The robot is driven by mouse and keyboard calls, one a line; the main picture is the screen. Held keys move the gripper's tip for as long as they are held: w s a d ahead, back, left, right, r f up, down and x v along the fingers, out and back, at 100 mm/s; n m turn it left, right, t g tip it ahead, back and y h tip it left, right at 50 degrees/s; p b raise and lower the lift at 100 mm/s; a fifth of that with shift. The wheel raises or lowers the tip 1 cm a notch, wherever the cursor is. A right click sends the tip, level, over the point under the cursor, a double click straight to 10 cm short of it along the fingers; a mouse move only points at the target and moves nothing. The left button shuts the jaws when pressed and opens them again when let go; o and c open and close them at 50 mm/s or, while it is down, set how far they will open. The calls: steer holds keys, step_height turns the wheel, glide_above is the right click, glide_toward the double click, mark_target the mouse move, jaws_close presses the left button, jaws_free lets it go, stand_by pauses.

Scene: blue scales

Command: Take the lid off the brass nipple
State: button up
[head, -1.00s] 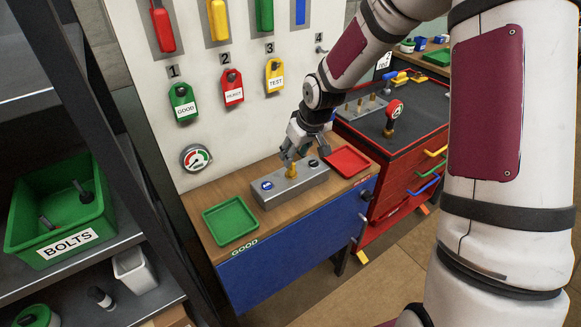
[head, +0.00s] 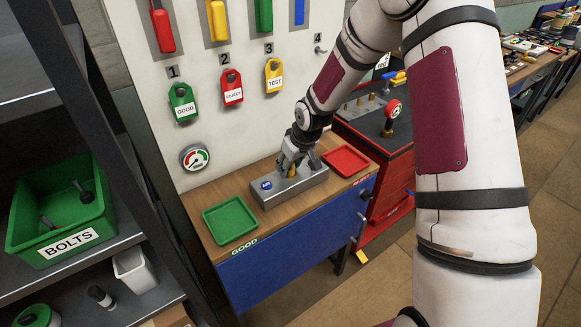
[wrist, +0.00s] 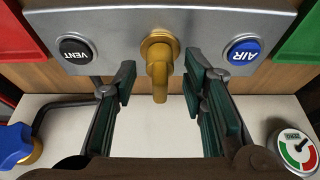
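The brass nipple (wrist: 160,68) stands on a grey metal block (wrist: 100,22), between a black VENT button (wrist: 75,49) and a blue AIR button (wrist: 243,51). I cannot make out a separate lid on it; its brass parts look like one piece. In the wrist view my gripper (wrist: 158,84) is open, with one dark green-padded finger on each side of the brass and a gap on both sides. In the head view my gripper (head: 291,160) is over the block (head: 300,184) and hides most of the nipple.
A green tray (head: 230,220) lies left of the block and a red tray (head: 345,160) right of it, on a wooden bench top. A panel with hanging tags and a gauge (head: 195,157) stands behind. A red cabinet (head: 400,170) with fittings is at right.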

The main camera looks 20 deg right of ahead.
steer(key=c, duration=0.5)
steer(key=shift+r, duration=0.1)
